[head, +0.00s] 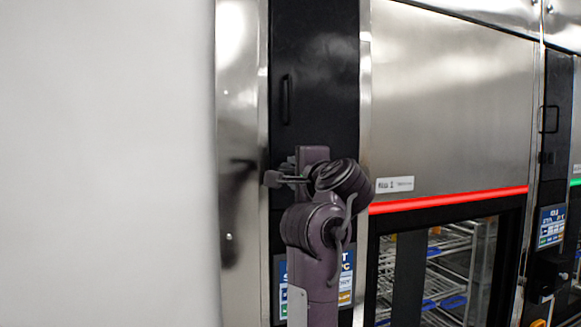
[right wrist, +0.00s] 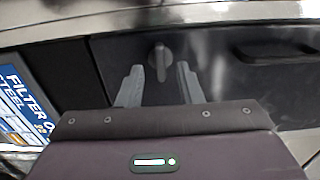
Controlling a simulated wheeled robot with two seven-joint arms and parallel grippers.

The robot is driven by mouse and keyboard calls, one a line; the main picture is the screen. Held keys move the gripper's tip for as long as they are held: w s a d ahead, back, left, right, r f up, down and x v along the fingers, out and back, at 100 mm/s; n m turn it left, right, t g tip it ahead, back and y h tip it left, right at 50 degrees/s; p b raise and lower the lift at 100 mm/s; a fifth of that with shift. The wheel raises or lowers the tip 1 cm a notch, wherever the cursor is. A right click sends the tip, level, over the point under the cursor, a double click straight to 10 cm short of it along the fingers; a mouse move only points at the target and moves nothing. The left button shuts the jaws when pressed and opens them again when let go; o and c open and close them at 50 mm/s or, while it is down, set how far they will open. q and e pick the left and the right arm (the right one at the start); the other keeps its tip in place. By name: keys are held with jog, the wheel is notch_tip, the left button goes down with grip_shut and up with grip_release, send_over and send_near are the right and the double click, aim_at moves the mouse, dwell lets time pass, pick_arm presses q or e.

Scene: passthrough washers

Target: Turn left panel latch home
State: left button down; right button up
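The left panel (head: 315,60) is a tall black strip between steel frames in the head view. Its latch (right wrist: 160,60) is a small grey knob in the right wrist view, standing upright on the dark panel. My right gripper (right wrist: 158,82) is open, with one grey finger on each side of the latch and gaps showing on both sides. In the head view my right gripper (head: 283,178) is at the panel, and my arm hides the latch there. My left gripper is in neither view.
A black bar handle (head: 286,99) is on the panel above my gripper; it also shows in the right wrist view (right wrist: 275,52). A blue label (right wrist: 25,100) lies below the latch area. A washer window with racks (head: 430,270) is to the right, under a red light strip (head: 450,200).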

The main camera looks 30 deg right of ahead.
aim_at(287, 170)
jog(key=shift+w+r, duration=0.1)
jog(key=shift+w, duration=0.6)
jog(key=shift+w+d+p, duration=0.3)
jog(key=shift+w+p, duration=0.1)
jog(key=shift+w, duration=0.3)
jog(key=shift+c, duration=0.4)
jog(key=c, duration=0.6)
jog(key=shift+o, duration=0.2)
